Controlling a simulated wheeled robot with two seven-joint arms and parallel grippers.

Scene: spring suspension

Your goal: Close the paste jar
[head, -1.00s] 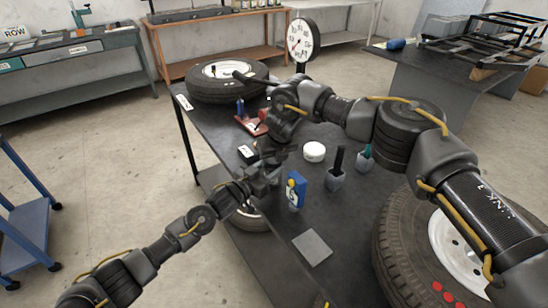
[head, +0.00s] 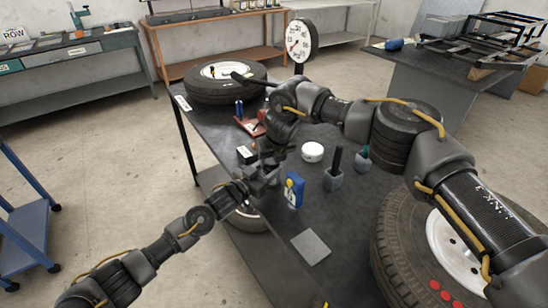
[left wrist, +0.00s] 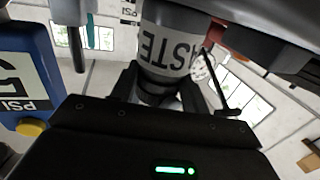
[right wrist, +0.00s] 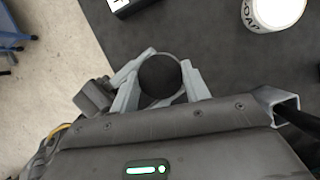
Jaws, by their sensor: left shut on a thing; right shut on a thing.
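The paste jar (left wrist: 165,45), pale with dark lettering, is between the fingers of my left gripper (left wrist: 158,85) in the left wrist view. My right gripper (right wrist: 162,80) is shut on a round black lid (right wrist: 160,75) in the right wrist view. In the head view my left gripper (head: 264,174) and my right gripper (head: 272,152) meet over the table's left edge, right above left. The jar is mostly hidden there. The lid appears over the jar, but I cannot tell whether it touches the rim.
A blue PSI box (head: 293,190) stands close to the right of my left gripper. A white soap tub (head: 313,152), a grey holder (head: 334,178) and a grey pad (head: 310,246) are on the dark table. Tyres lie at the back (head: 225,92) and front right (head: 395,225).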

